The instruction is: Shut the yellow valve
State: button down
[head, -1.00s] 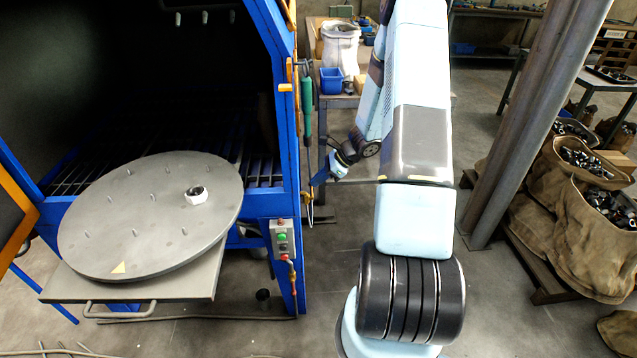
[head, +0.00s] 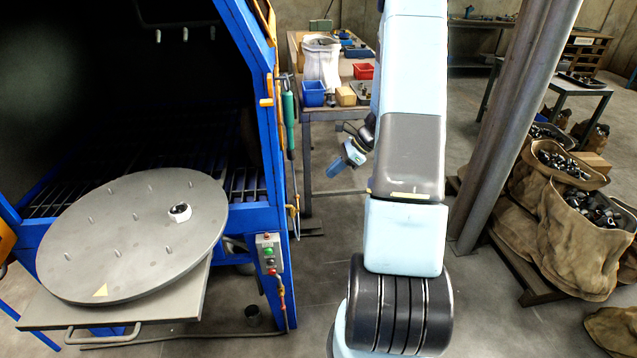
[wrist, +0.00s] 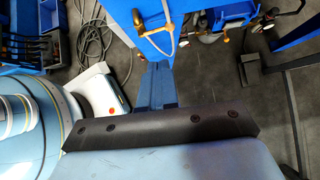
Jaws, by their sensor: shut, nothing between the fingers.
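My gripper (head: 336,169) has blue fingers and hangs in the gap right of the blue cabinet. In the wrist view its fingers (wrist: 157,72) are together, with nothing between them. A small yellow fitting (head: 293,208) sits on the thin line by the cabinet's right edge, apart from the gripper. Yellow-orange levers (head: 267,102) show higher on the same edge. In the wrist view, a yellow fitting (wrist: 138,22) lies just beyond the fingertips, by a pale looped hose. I cannot tell which of these is the yellow valve, or its position.
The blue cabinet (head: 262,222) holds a round grey turntable (head: 130,240) on a pulled-out shelf. A button box (head: 269,255) is on its front corner. A workbench with a blue bin (head: 313,93) stands behind. A steel post (head: 500,130) and sacks (head: 560,210) stand right.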

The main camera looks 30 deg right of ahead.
jog(key=shift+a+r+m+h, duration=0.3)
jog(key=shift+r+h, duration=0.2)
jog(key=shift+r, duration=0.1)
send_near(297, 198)
notch_tip(297, 198, down, 4)
jog(key=a, duration=0.2)
jog(key=shift+w+a+f, duration=0.55)
jog(key=shift+w+a, duration=0.05)
jog(key=shift+a, duration=0.15)
jog(key=shift+f, duration=0.1)
jog(key=shift+w+a+f, duration=0.25)
jog(key=shift+w+f, duration=0.05)
jog(key=shift+f, duration=0.2)
jog(key=shift+w+r, duration=0.1)
jog(key=shift+r, duration=0.65)
jog(key=w+d+v, duration=0.1)
jog(key=v, duration=1.2)
jog(key=shift+d+f, duration=0.15)
jog(key=shift+d, duration=0.15)
